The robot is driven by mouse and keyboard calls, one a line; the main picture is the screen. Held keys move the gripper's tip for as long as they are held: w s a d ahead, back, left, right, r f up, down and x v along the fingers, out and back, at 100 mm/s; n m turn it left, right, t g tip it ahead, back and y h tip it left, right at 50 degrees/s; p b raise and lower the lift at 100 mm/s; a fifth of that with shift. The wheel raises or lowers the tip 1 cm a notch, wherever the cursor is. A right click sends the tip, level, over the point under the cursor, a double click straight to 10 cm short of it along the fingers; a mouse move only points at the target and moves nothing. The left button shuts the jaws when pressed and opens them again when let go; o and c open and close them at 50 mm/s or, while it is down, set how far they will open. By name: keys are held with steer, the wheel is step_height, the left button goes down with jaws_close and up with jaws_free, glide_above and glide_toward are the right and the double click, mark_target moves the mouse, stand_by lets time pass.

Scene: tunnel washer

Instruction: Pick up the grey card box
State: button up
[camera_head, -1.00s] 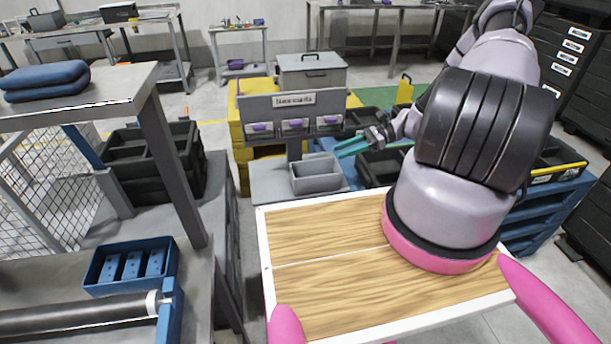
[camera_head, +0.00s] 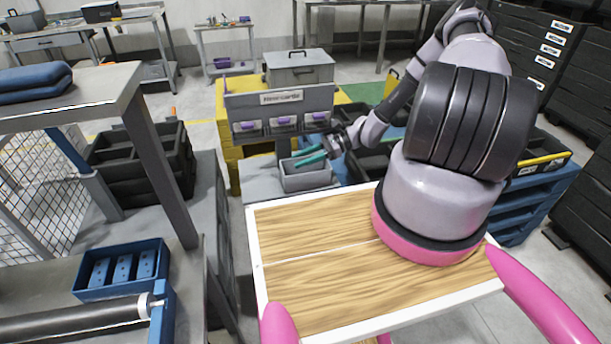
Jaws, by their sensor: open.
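The grey card box (camera_head: 306,181), a small open-topped box, sits on the grey bench top just beyond the wooden tray in the head view. My gripper (camera_head: 302,157), with teal fingers, is open, and its fingertips lie over the box's opening in the picture. The fingers hide part of the box's back rim and inside. I cannot tell whether they touch the box or hover above it.
A grey rack with a label and small bins holding purple things (camera_head: 283,108) stands right behind the box. A grey lidded case (camera_head: 298,68) is behind that. Dark crates stand to the right of the box. A grey table (camera_head: 75,90) with folded blue cloths is at left.

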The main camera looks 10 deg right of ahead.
jaws_close()
stand_by(1.4)
